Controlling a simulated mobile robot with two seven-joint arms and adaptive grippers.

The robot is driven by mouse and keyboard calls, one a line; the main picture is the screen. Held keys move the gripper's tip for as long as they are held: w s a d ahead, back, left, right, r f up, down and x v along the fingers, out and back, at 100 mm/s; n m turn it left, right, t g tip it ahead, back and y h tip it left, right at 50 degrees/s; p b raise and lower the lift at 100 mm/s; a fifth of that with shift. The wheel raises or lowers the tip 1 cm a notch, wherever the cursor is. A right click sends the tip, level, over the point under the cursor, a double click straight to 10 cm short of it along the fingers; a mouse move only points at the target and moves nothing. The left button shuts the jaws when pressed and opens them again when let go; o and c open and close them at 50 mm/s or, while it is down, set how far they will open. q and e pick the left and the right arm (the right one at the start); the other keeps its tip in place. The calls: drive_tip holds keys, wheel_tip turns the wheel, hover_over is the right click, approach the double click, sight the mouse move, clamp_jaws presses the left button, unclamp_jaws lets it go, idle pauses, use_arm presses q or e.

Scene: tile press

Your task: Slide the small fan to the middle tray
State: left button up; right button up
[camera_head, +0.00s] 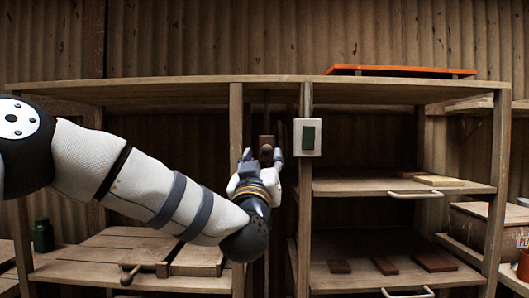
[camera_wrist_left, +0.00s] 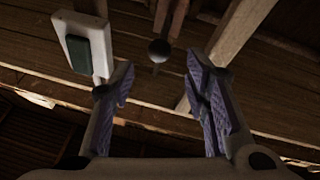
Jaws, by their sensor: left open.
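I cannot pick out a small fan in either view. My left gripper (camera_head: 263,156) is open in front of the narrow middle bay. Between and just beyond its fingers is a dark round knob (camera_head: 267,148) on a brown wooden block (camera_head: 267,140). In the left wrist view the knob (camera_wrist_left: 159,50) shows ahead of the open fingers, apart from both. On the right are an upper tray (camera_head: 350,187) and a lower tray (camera_head: 350,283), each with a pale front handle; which one is the middle tray is unclear. My right gripper is out of view.
A white box with a green panel (camera_head: 308,137) is on the post right of my gripper. Several brown tiles (camera_head: 385,265) lie on the lower tray. An orange-edged board (camera_head: 400,71) lies on top. A wooden crate (camera_head: 485,230) stands at far right, a green bottle (camera_head: 42,236) at left.

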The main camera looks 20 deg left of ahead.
sight(266, 154)
use_arm(q)
drive_tip(key=x, duration=0.2)
drive_tip(key=f+x, duration=0.1)
drive_tip(key=x, duration=0.2)
drive_tip(key=shift+w+r+b, duration=0.1)
drive_tip(key=shift+w+b, duration=0.25)
drive_tip(key=shift+w+r, duration=0.3)
drive_tip(key=shift+r, duration=0.15)
clamp_jaws()
